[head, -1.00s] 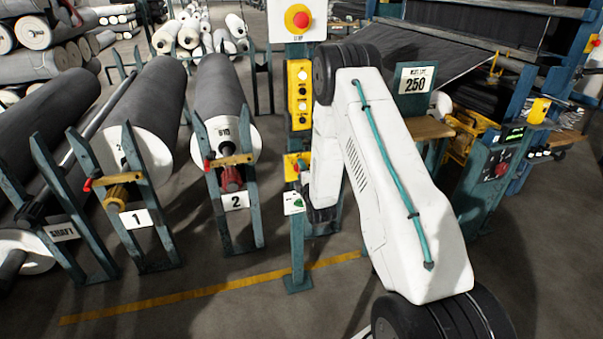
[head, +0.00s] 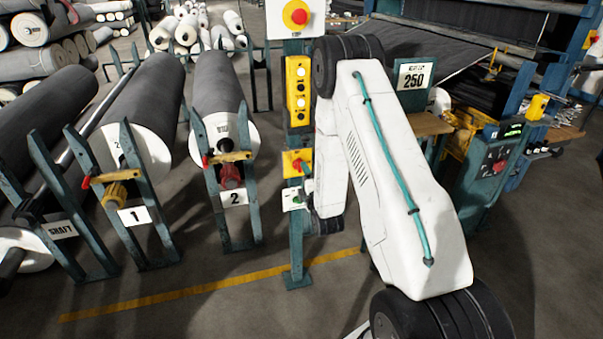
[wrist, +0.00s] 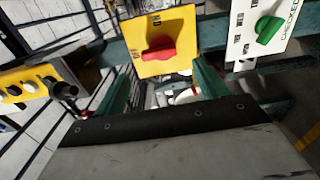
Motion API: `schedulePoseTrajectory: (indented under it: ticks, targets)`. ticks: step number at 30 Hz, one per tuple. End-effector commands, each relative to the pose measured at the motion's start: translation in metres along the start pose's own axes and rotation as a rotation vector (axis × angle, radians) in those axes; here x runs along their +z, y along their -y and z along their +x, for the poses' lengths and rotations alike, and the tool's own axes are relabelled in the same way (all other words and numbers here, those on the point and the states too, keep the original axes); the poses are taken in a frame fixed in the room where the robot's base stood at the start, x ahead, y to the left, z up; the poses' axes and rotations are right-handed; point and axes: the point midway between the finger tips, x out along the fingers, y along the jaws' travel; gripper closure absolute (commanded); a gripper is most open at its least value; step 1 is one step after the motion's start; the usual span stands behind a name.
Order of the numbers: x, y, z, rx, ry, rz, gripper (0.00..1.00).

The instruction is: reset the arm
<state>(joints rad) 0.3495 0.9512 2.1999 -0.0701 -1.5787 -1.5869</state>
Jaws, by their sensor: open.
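My arm (head: 400,190) reaches up from the bottom right of the head view, bends at a black joint and drops down beside the teal control post. My gripper is mostly hidden behind the arm there. In the wrist view my gripper (wrist: 162,88) is open, its two teal fingers apart with nothing seen held between them. Beyond the fingers is a yellow plate with a red rotary knob (wrist: 158,54). A green knob (wrist: 268,30) on a white plate is at the upper right. In the head view, the red knob (head: 297,164) is just left of my arm.
A yellow button box (head: 299,90) and a red stop button (head: 298,16) are higher on the post. Grey rolls (head: 220,95) lie in numbered stands on the left. A loom console (head: 490,165) stands on the right. Floor is open in front, with a yellow line (head: 180,296).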

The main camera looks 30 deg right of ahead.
Motion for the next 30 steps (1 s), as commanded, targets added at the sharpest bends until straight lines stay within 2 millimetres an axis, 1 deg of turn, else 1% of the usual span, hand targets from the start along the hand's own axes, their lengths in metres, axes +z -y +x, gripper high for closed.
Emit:
schedulePoseTrajectory:
  ticks: [1,3,6,23,24,26,29,30]
  targets:
    - [0.000,0.000,-0.006,-0.002,0.000,0.000,0.27]
    - [0.000,0.000,-0.013,-0.001,0.000,0.000,0.27]
    - [0.000,0.000,-0.017,0.000,0.000,0.000,0.27]
    - [0.000,0.000,-0.017,-0.001,-0.001,0.015,0.27]
    - [0.000,0.004,-0.017,-0.017,-0.001,0.042,0.27]
    - [-0.001,0.017,-0.018,-0.082,0.002,0.097,0.27]
    - [-0.001,0.055,-0.028,-0.269,0.028,0.223,0.27]
    - [-0.001,0.074,-0.037,-0.367,0.050,0.284,0.27]
